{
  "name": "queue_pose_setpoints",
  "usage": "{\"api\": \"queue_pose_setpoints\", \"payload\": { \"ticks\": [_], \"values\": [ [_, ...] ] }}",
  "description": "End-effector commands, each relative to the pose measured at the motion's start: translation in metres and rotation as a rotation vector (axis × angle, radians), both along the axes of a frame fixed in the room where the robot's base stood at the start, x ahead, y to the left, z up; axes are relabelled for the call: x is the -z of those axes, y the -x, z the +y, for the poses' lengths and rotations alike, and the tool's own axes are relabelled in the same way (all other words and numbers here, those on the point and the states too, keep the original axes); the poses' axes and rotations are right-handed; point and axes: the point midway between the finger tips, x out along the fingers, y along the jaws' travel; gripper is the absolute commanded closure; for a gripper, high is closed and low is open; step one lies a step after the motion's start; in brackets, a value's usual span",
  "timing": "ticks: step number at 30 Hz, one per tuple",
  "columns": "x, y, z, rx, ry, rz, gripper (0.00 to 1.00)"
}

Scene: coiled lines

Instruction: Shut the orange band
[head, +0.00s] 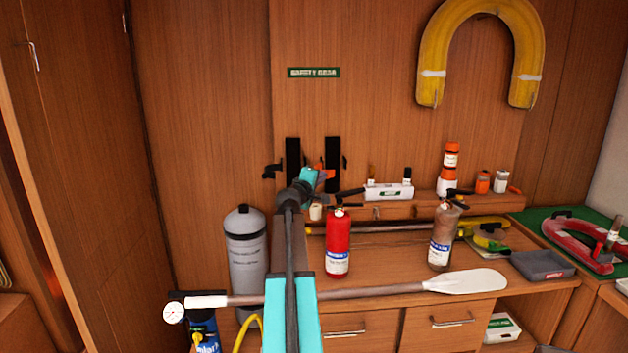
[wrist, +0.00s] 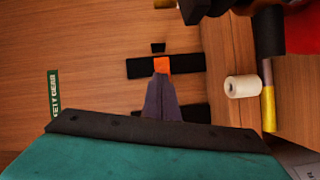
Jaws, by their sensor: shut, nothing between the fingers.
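The orange band (head: 330,158) crosses a black upright strip (head: 333,146) on the wooden wall. In the wrist view, the orange band (wrist: 162,65) shows as a small square on the black strip (wrist: 190,66), just beyond my fingertips. My gripper (wrist: 162,78) is shut and empty, pointing at the wall. In the head view my gripper (head: 320,174) reaches up to the band's left side and overlaps it in part. I cannot tell whether the fingertips touch the band. A small black tab (wrist: 158,47) sits beside the strip.
A second black strip (head: 293,152) is left of the first. A red extinguisher (head: 338,245) and a grey cylinder (head: 246,250) stand close to my arm. A cream roll (wrist: 243,86) is right of my fingers in the wrist view.

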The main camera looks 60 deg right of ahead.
Motion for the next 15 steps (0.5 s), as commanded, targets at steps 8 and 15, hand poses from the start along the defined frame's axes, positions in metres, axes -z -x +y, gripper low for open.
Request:
{"api": "queue_pose_setpoints", "payload": {
  "ticks": [8,15],
  "values": [
    [0.001,0.019,-0.009,-0.006,0.000,0.000,1.00],
    [0.000,0.024,-0.013,-0.009,0.000,-0.001,1.00]
  ]
}}
